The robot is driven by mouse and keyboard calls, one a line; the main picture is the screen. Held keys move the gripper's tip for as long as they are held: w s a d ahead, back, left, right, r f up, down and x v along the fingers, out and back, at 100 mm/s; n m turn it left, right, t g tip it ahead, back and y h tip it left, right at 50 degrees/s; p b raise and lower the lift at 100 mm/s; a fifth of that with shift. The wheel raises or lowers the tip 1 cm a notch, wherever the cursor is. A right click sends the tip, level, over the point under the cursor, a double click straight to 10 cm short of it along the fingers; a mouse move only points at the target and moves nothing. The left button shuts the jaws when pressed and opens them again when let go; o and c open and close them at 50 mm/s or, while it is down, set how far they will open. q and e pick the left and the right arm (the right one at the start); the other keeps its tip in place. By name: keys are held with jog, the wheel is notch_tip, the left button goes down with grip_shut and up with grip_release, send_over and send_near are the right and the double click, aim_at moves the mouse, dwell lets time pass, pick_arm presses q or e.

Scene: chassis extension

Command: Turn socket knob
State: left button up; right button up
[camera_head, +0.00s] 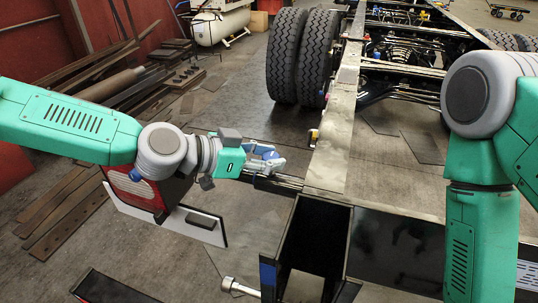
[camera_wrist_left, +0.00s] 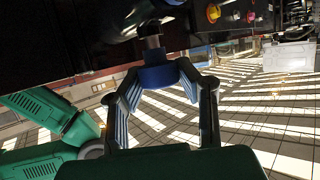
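The socket knob is a short blue cylinder (camera_wrist_left: 158,76) on a dark stem under the black chassis part (camera_wrist_left: 60,45) in the left wrist view. My left gripper (camera_wrist_left: 159,80) has a fingertip on each side of the knob, and both tips appear to touch it. In the head view my left gripper (camera_head: 270,160) is at the near end of the chassis rail, with blue showing between its fingers. The fingers partly hide the knob there. My right arm (camera_head: 475,190) hangs down at the right, and its gripper is out of frame.
A red and yellow knob (camera_wrist_left: 213,12) and a red one (camera_wrist_left: 250,16) sit beside the blue knob. A black open frame (camera_head: 318,235) stands just right of my left gripper. A red lamp with a white plate (camera_head: 165,218) is below my left arm. Large tyres (camera_head: 300,55) stand behind.

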pick_arm(q)
grip_shut()
jog(key=shift+w+d+r, duration=0.1)
jog(key=shift+d+r+n+t+y+p, duration=0.1)
jog(key=shift+n+t+y+p, duration=0.6)
jog(key=shift+n+t+p, duration=0.25)
jog(key=shift+n+t+y+p, duration=1)
jog(key=shift+n+t+p, duration=0.05)
jog(key=shift+n, duration=0.2)
jog(key=n+t+y+p, duration=0.1)
jog(key=n+y+p, duration=0.1)
jog(key=y, duration=0.1)
jog(key=n+t+y+p, duration=0.1)
jog(key=n+t+y, duration=0.1)
jog(key=n, duration=0.1)
jog(key=shift+y+p, duration=0.4)
jog(key=n+y+p, duration=0.2)
jog(key=n+y, duration=0.2)
jog(key=shift+n+y, duration=0.3)
jog(key=shift+y+p, duration=0.3)
